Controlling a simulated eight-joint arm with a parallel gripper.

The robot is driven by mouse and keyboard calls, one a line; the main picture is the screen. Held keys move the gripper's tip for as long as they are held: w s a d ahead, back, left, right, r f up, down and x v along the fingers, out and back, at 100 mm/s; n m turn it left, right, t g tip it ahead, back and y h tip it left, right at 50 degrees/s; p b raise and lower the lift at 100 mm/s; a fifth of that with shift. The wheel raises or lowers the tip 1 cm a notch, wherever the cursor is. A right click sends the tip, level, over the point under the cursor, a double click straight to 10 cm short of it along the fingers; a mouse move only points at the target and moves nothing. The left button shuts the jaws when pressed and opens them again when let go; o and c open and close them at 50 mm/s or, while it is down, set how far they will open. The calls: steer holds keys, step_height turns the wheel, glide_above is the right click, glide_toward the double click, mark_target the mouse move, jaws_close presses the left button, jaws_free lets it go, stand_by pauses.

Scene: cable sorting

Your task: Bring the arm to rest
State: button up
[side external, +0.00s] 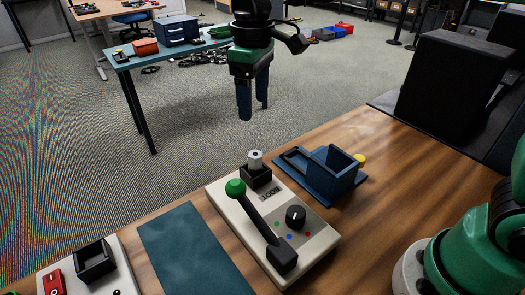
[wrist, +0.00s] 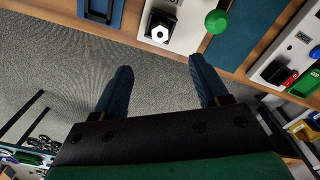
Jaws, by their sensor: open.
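My gripper (side external: 253,98) hangs in the air above and behind the far edge of the wooden table, with its blue fingers apart and nothing between them. In the wrist view my gripper (wrist: 160,80) is also open and empty, with grey floor showing between its fingers. Under it on the table is a beige panel (side external: 222,205) with a green-knobbed lever (side external: 257,216), a dark dial (side external: 295,216) and a black socket holding a white hex piece (side external: 256,160). The hex piece also shows in the wrist view (wrist: 160,32).
A blue bin (side external: 325,178) on a blue base stands right of the panel, by a yellow round thing (side external: 360,159). A dark teal mat (side external: 190,250) lies left of the panel. A second panel (side external: 123,275) has a red switch (side external: 53,283) and black holder.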

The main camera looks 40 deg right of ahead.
steer(key=shift+d, duration=0.1)
steer(key=s+d+f+m+t, duration=0.1)
steer(key=s+d+m+t, duration=0.1)
steer(key=d, duration=0.1)
steer(key=s+d+f+m+t, duration=0.1)
steer(key=s+d+f+t, duration=0.1)
steer(key=s, duration=0.1)
steer(key=s+d+f+m+t, duration=0.1)
steer(key=s+d+m+t, duration=0.1)
steer(key=s+d, duration=0.1)
steer(key=shift+s+d+f+m+t, duration=0.15)
steer(key=shift+d+m+t, duration=0.15)
steer(key=shift+s+d+f+t, duration=0.2)
steer(key=shift+s+f+t, duration=0.05)
steer(key=shift+f+t, duration=0.1)
stand_by(0.7)
